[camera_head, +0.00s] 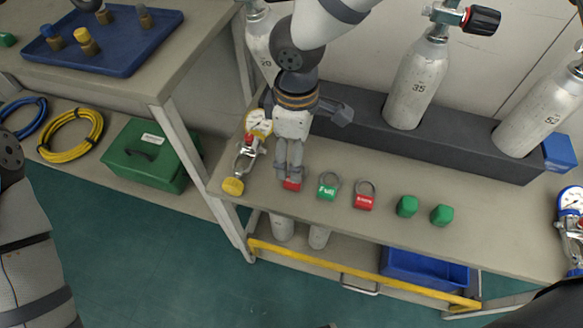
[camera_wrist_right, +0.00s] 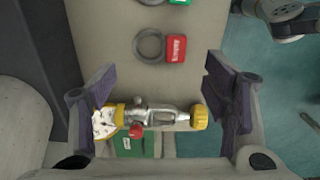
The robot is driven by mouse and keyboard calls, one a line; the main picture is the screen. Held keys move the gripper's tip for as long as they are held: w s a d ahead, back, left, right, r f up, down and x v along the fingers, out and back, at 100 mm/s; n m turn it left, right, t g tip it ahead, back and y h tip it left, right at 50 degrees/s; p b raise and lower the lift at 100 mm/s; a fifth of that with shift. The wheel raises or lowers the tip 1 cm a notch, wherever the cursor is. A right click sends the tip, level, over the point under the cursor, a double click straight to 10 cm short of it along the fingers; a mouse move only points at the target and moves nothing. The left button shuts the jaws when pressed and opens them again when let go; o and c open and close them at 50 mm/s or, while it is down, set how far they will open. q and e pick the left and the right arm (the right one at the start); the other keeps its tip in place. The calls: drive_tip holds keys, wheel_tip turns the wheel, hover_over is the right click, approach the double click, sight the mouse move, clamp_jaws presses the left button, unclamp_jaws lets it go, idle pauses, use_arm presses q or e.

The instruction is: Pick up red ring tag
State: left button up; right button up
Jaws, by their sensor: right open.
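Two red ring tags are on the workbench. One red ring tag (camera_head: 291,185) is partly hidden by my right gripper (camera_head: 289,170) in the head view; the other red ring tag (camera_head: 364,202) lies farther right. In the right wrist view, a red ring tag (camera_wrist_right: 175,48) with a grey ring lies flat beyond the opening of my right gripper (camera_wrist_right: 165,95). The gripper is open, its fingers apart. A green ring tag (camera_head: 327,192) lies between the red ones. My left gripper is out of view.
A gauge regulator with a yellow knob (camera_head: 233,186) lies left of the gripper; in the wrist view the regulator (camera_wrist_right: 160,115) shows between the fingers. Two green caps (camera_head: 407,206) are on the right. Grey cylinders (camera_head: 415,85) stand in a dark rack behind.

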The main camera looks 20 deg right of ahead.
drive_tip(key=f, duration=0.6)
drive_tip(key=shift+s+a+f, duration=0.15)
drive_tip(key=shift+s+f, duration=0.15)
drive_tip(key=shift+f, duration=0.1)
drive_tip(key=shift+r, duration=0.1)
drive_tip(key=shift+c, duration=0.6)
clamp_jaws()
